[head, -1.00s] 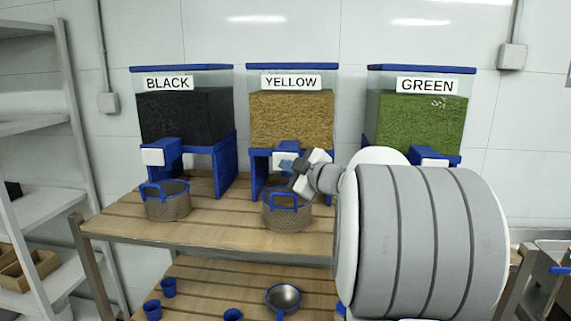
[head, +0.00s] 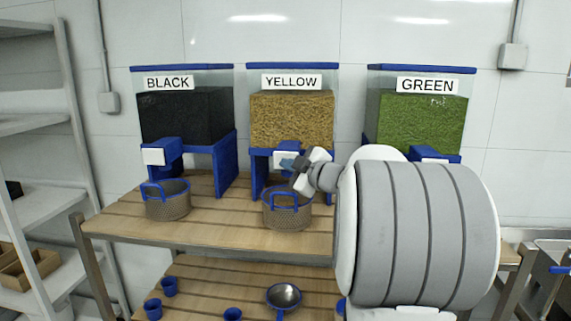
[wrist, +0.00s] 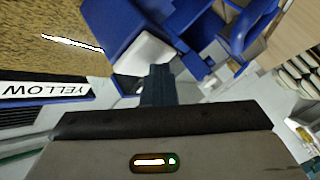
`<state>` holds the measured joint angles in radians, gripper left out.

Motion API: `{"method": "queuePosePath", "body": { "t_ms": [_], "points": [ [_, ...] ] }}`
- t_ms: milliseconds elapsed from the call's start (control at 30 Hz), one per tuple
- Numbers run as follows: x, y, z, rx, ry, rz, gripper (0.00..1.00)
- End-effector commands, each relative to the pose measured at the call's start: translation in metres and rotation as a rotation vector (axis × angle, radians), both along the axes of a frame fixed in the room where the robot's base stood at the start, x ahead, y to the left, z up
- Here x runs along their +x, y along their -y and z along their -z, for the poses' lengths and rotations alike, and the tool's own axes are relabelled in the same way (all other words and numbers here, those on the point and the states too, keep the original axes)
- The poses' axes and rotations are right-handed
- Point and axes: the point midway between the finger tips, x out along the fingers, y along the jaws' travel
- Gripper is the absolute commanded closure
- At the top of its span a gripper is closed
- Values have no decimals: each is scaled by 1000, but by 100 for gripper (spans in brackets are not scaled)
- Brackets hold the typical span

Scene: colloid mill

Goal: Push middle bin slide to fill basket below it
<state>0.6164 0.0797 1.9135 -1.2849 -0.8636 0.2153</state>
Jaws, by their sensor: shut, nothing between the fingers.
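The middle bin (head: 292,118), labelled YELLOW, holds yellow grain and stands on a blue frame. Its white slide (head: 279,160) sits low on the bin's front; it also shows as a white block in the wrist view (wrist: 146,50). My gripper (head: 288,164) is shut and empty, with its blue fingers at the slide's front. In the wrist view the fingertips (wrist: 159,72) overlap the slide's lower edge; I cannot tell whether they touch it. The mesh basket (head: 287,214) with a blue handle stands below the slide. Its contents cannot be made out.
The BLACK bin (head: 186,115) stands to the left with its own basket (head: 168,205) below. The GREEN bin (head: 421,120) stands to the right, its lower part hidden by my arm. Blue cups (head: 169,286) and a pan (head: 284,297) are on the lower shelf.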

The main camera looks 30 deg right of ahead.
Motion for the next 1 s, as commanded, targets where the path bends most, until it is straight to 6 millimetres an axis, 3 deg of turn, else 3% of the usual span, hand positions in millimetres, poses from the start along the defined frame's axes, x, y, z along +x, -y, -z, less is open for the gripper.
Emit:
{"method": "queuePosePath", "body": {
  "t_ms": [533, 1000],
  "points": [
    [-22, -14, 1, 0, 0, 1, 100],
    [-30, -19, 1, 0, -1, 1, 100]
  ]
}}
